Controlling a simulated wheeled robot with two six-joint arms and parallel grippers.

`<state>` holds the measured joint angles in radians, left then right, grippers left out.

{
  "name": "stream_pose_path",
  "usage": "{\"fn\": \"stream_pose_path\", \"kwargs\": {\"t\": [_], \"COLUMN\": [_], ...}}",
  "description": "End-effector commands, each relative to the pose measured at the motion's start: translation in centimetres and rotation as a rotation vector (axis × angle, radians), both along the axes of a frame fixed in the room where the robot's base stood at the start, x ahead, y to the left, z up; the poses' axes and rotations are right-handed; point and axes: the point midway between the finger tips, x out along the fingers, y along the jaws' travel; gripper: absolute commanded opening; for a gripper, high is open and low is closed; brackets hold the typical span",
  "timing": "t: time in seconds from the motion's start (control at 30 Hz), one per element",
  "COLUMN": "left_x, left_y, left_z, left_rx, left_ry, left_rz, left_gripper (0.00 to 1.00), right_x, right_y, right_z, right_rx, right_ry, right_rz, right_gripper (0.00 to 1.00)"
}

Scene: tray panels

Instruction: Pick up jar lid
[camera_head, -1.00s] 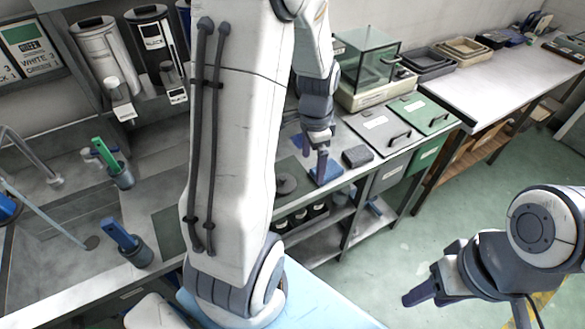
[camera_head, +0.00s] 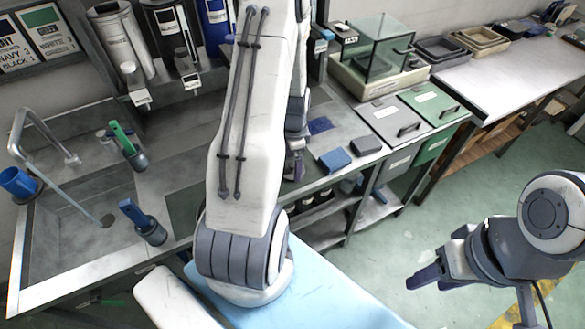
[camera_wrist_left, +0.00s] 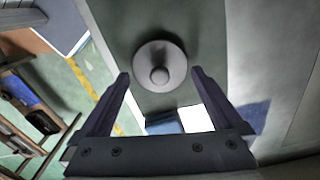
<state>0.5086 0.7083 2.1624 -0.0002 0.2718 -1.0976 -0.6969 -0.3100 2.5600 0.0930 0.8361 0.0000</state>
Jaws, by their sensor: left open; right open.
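The jar lid (camera_wrist_left: 172,52) is a grey round disc with a knob in the left wrist view, on a dark green-grey surface. It lies centred between the fingers of my left gripper (camera_wrist_left: 159,76), slightly beyond their tips, and is not gripped. In the head view my left gripper (camera_head: 293,166) is low over the counter, partly covered by my arm, and the lid is hidden there. My right gripper (camera_head: 424,277) is open and empty above the floor at the lower right.
A blue block (camera_head: 335,160) and a dark block (camera_head: 366,145) lie on the counter right of my left gripper. Grey (camera_head: 392,118) and green (camera_head: 430,100) lidded bins and a glass case (camera_head: 383,50) stand farther right. A sink (camera_head: 75,200) is at the left.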

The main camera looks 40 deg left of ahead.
Motion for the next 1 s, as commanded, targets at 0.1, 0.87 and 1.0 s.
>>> {"fn": "stream_pose_path", "kwargs": {"t": [0.1,0.87,1.0], "left_x": [0.0,0.0,0.0], "left_y": [0.0,0.1,0.1], "left_z": [-1.3,-1.7,-1.0], "left_rx": [-0.001,0.001,0.001], "left_ry": [0.002,-0.002,-0.002], "left_rz": [0.0,0.001,0.001], "left_gripper": [1.0,0.39,0.39], "right_x": [0.0,0.0,0.0], "right_y": [0.0,0.0,0.0], "right_z": [0.3,0.3,0.0], "right_rx": [0.0,0.0,0.0], "right_ry": [0.0,0.0,0.0], "right_rz": [0.0,0.0,0.0], "right_gripper": [0.5,0.5,0.5]}}
